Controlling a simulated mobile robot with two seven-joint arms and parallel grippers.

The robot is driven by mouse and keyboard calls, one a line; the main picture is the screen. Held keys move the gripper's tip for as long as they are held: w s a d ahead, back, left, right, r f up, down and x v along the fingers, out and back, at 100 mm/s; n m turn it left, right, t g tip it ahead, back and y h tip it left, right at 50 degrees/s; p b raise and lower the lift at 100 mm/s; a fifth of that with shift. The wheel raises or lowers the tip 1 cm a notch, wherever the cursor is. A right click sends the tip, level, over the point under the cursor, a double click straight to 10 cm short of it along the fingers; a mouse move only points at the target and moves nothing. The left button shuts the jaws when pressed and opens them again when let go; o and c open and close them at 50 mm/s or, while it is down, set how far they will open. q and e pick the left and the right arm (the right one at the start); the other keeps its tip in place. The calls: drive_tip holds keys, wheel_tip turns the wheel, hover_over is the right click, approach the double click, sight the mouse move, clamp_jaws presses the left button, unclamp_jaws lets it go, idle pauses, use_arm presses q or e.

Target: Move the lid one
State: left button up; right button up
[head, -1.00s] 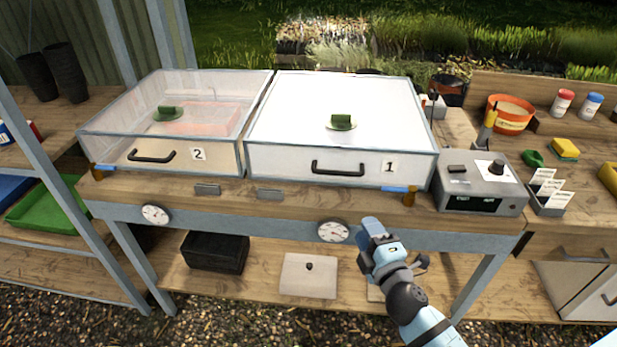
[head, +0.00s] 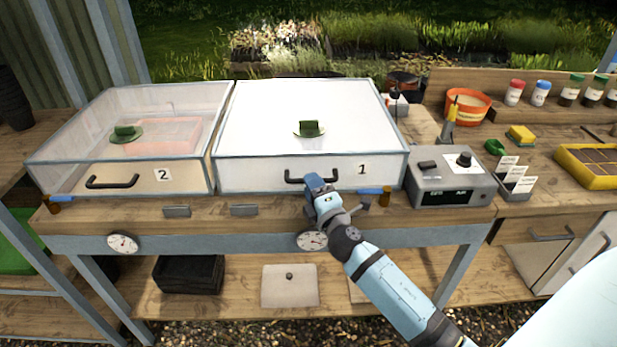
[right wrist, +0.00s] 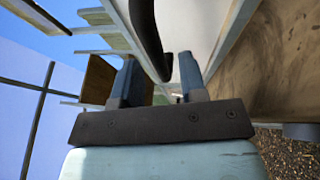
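The lid marked 1 (head: 258,118) is a pale, clear-looking cover with a grey frame, closed on the right-hand box. Its front carries a black bar handle (head: 293,179), and a green knob (head: 309,128) sits on a round plate on top. My right gripper (head: 317,180) is at the right part of this handle, overlapping it in the head view. In the right wrist view its two fingers (right wrist: 158,72) are apart, and the black handle (right wrist: 148,35) reaches towards the gap between them. Contact cannot be told. My left gripper is not in view.
The lid marked 2 (head: 90,145) stands close on the left, with its own handle (head: 112,182). A grey control box (head: 450,186) stands close on the right. Dial gauges (head: 312,240) are on the bench front. A lower shelf holds a black crate (head: 188,274).

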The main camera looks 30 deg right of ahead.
drive_tip(key=shift+x, duration=1.15)
